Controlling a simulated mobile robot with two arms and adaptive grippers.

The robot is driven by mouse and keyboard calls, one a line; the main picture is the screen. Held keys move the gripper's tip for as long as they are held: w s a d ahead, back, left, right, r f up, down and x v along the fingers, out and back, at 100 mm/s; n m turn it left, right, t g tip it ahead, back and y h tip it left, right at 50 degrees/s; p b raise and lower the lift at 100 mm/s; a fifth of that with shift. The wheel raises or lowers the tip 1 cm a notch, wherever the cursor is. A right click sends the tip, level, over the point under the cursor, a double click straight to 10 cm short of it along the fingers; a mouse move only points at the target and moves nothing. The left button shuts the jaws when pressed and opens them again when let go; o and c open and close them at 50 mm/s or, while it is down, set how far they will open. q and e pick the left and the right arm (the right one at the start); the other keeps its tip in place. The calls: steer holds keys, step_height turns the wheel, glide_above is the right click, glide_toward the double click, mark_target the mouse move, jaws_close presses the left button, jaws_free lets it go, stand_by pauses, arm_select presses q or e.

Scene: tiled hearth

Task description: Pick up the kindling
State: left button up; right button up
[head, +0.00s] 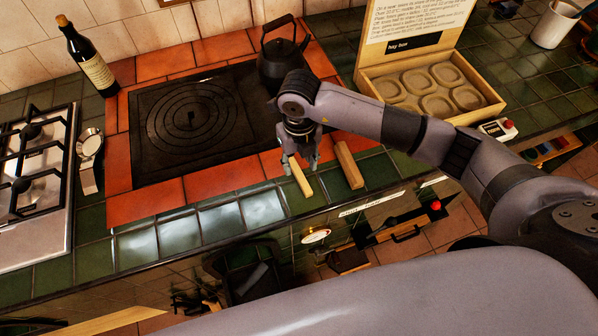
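Two pieces of wood that look like kindling lie on the green tiles at the front edge of the hearth. The paler, thinner stick (301,179) is on the left, and a thicker, browner block (348,166) lies to its right. My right gripper (301,166) points down over the far end of the pale stick. Its fingers are spread, one to each side of the stick, with gaps visible. I cannot tell how far above the tiles the fingertips are. My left gripper is not in view.
An open wooden hay box (428,88) is at the back right. A bottle (88,60) and a gas hob (36,170) are at left. The counter's front edge is close to the sticks.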

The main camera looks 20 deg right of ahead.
mark_target(299, 174)
steer(key=shift+f+p, duration=0.3)
steer(key=shift+f, duration=0.1)
steer(key=f, duration=0.1)
steer(key=f+p, duration=0.1)
steer(key=f, duration=0.1)
steer(key=shift+w+f, duration=0.2)
steer(key=shift+f, duration=0.45)
jaws_close()
